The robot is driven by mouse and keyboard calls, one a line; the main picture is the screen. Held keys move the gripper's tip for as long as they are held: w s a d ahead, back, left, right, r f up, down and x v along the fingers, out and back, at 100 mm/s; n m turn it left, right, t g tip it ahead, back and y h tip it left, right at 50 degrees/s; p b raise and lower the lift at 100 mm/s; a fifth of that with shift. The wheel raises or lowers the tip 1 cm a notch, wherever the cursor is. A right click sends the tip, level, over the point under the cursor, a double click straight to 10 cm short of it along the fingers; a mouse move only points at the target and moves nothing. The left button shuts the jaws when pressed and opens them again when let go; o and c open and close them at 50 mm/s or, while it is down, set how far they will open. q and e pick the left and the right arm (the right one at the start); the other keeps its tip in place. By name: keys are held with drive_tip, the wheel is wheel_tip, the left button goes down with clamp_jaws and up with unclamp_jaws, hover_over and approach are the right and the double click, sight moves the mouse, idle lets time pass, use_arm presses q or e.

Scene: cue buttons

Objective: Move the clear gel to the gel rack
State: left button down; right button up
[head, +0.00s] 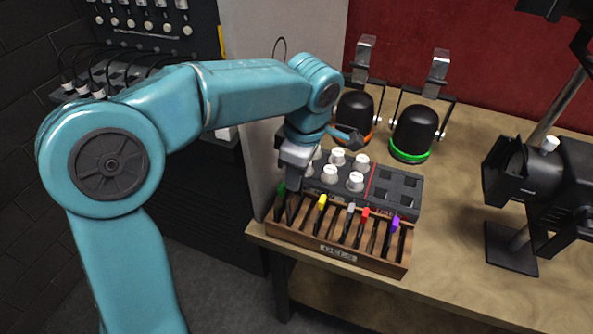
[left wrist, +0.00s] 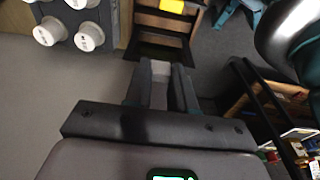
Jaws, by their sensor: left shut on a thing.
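The wooden gel rack (head: 338,254) stands at the table's front edge. Its slots hold gels with coloured tabs: green (head: 281,188), yellow (head: 322,201), pale grey (head: 350,208), red (head: 365,213) and purple (head: 395,221). My left gripper (head: 291,205) points down at the rack's left end, close to the green tab. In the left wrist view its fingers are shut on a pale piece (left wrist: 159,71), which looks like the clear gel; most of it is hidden. A yellow tab (left wrist: 172,6) and part of the rack show beyond the fingers. My right gripper is not in view.
A control panel (head: 408,183) with several white knobs stands right behind the rack. Two black lamps, one with a green ring (head: 411,155) and one with an orange ring (head: 354,117), stand behind it. A black spotlight (head: 508,170) stands at right. The table between is clear.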

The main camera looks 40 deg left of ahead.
use_arm(q)
drive_tip(key=shift+f+b, duration=1.65)
drive_tip(key=shift+f, duration=0.4)
drive_tip(key=c, duration=0.9)
unclamp_jaws()
drive_tip(key=shift+o, duration=0.2)
wheel_tip(320, 180, up, 16)
drive_tip(key=d+p, duration=0.2)
drive_tip(key=shift+w+p, duration=0.25)
drive_tip(key=shift+p, duration=0.1)
drive_tip(key=shift+s+r, duration=0.1)
